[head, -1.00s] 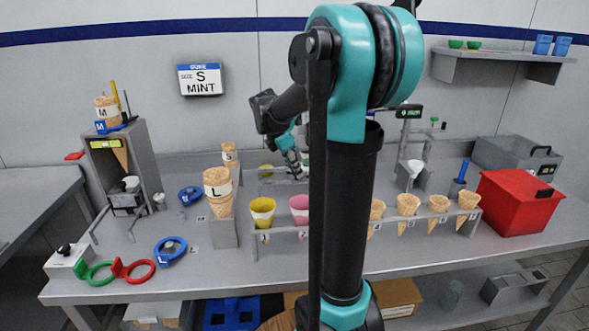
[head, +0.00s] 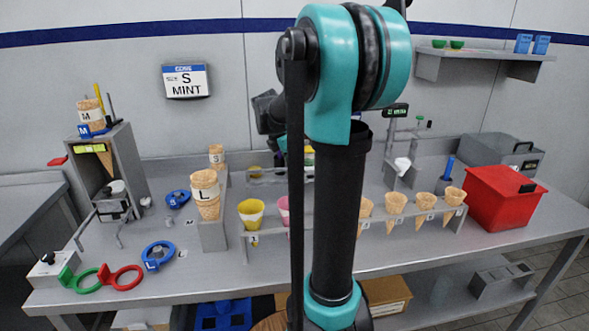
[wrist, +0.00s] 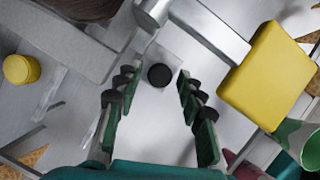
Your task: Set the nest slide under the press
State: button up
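A grey upright housing (head: 130,170) at the left of the bench looks like the press; a cone hangs point-down inside it. A low block on two rails (head: 112,210) at its foot looks like the nest slide; I cannot tell how far under it sits. My gripper is hidden behind my own arm in the head view. In the wrist view my gripper (wrist: 154,80) is open, with its fingers on either side of a round black knob (wrist: 160,75) on a pale square plate. The fingers look apart from the knob, and I cannot tell what it belongs to.
A cone rack (head: 410,213) runs along the bench front, and a block with an L cone (head: 205,192) stands left of it. Blue rings, a green ring and a red ring (head: 124,278) lie front left. A red bin (head: 500,200) stands right. A yellow block (wrist: 268,75) is beside my gripper.

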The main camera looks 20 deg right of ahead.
dwell(0.3)
jog(key=v, duration=1.2)
jog(key=shift+a+f, duration=0.1)
jog(key=shift+a, duration=0.15)
jog(key=c, duration=0.4)
jog(key=a+m+h, duration=0.1)
jog(key=a, duration=0.1)
jog(key=w+a+f+h, duration=0.1)
jog(key=a, duration=0.2)
jog(key=a+f+m+g+h, duration=0.1)
jog(key=a, duration=0.2)
jog(key=shift+w+a+f+m, duration=0.25)
jog(key=shift+m, duration=0.05)
grip_shut()
jog(key=shift+d+r+x, duration=0.3)
jog(key=shift+d+x, duration=0.1)
jog(key=shift+x, duration=1.75)
jog(key=shift+d+r+x, duration=0.35)
jog(key=shift+d+x, duration=0.05)
jog(key=shift+x, duration=1.7)
jog(key=shift+d+r+x, duration=0.3)
jog(key=shift+d+x, duration=0.1)
jog(key=shift+x, duration=1.75)
